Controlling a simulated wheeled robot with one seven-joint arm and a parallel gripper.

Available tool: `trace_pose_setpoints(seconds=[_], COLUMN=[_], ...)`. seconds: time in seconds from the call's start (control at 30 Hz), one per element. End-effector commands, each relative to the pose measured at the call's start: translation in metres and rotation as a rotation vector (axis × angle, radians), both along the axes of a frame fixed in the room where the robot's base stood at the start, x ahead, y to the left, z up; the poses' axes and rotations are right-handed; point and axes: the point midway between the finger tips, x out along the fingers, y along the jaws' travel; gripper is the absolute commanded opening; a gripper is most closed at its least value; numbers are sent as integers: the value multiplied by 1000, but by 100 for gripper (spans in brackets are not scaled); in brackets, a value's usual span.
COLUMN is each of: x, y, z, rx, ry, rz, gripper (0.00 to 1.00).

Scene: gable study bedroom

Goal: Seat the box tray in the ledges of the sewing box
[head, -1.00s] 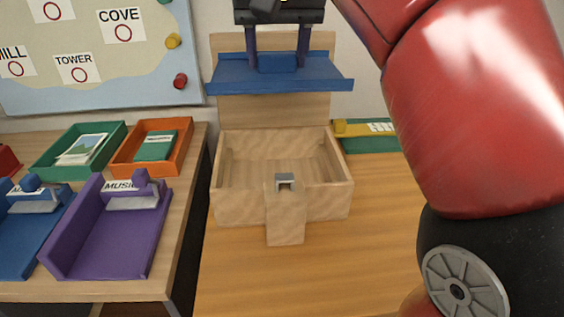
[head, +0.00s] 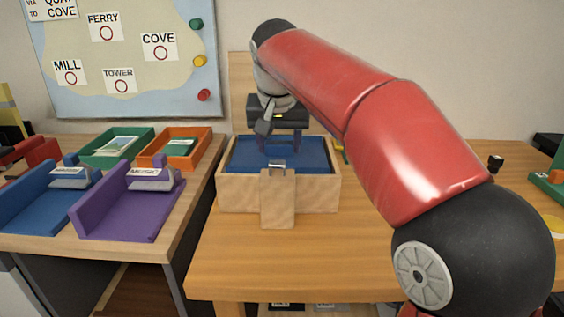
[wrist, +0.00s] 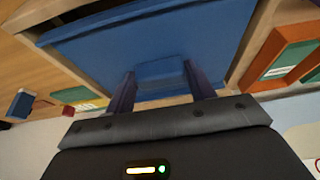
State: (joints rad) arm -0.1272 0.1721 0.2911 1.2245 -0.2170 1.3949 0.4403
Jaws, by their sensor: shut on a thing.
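The pale wooden sewing box (head: 237,195) stands on the desk with its lid (head: 239,88) upright behind it. The blue box tray (head: 247,153) lies within the box walls, close to rim height, and looks about level. My gripper (head: 281,147) is above it, shut on the tray's raised middle grip. In the wrist view, the two fingers (wrist: 161,88) close on the blue grip, and the tray (wrist: 150,42) lies between wooden box edges. The ledges are hidden under the tray, so I cannot tell whether it rests on them.
A wooden strap with a metal catch (head: 277,166) is at the box front. Left, on another table, are a purple holder (head: 125,215), a blue holder (head: 35,205), a green tray (head: 95,157) and an orange tray (head: 203,148). The desk (head: 350,245) is clear in front.

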Motion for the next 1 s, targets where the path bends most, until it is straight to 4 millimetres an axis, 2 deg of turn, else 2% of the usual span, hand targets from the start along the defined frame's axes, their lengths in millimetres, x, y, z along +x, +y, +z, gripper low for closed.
trace_pose_setpoints(seconds=[0.03,0.13,0.57,0.6,0.7,0.73,1.0], x=[0,0,-1,-1,0,-1,0], y=[2,5,6,6,6,6,6], z=[-16,-27,-30,-29,-29,-29,-28], rx=[0,1,0,0,0,0,0], ry=[0,0,0,0,1,1,1], rz=[1,1,1,1,1,1,1], gripper=[28,28,28,59,72,76,76])
